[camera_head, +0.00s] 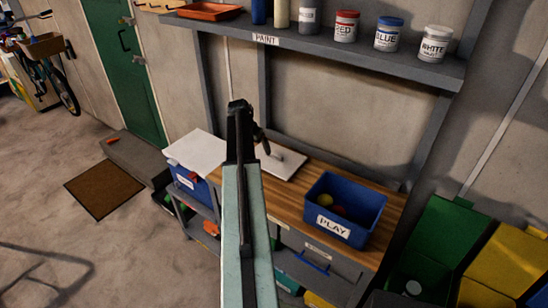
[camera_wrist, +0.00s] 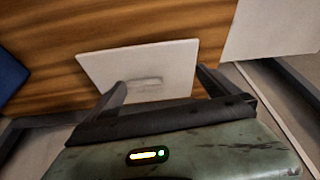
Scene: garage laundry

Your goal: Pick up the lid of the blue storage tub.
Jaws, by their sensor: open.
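My gripper (camera_head: 265,147) is open and empty, at the lid's left side in the head view, where my arm hides part of the lid. I cannot tell the gap between fingers and handle. The tub's side also shows at the left of the wrist view (camera_wrist: 10,75).
Balls lie in the PLAY tub. Left of the lid, a pale flat panel (camera_head: 196,151) covers another blue box (camera_head: 188,181). A shelf (camera_head: 330,60) with paint cans (camera_head: 387,35) hangs above the worktop (camera_head: 300,188). Green (camera_head: 432,245) and yellow (camera_head: 508,262) bins stand at right.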

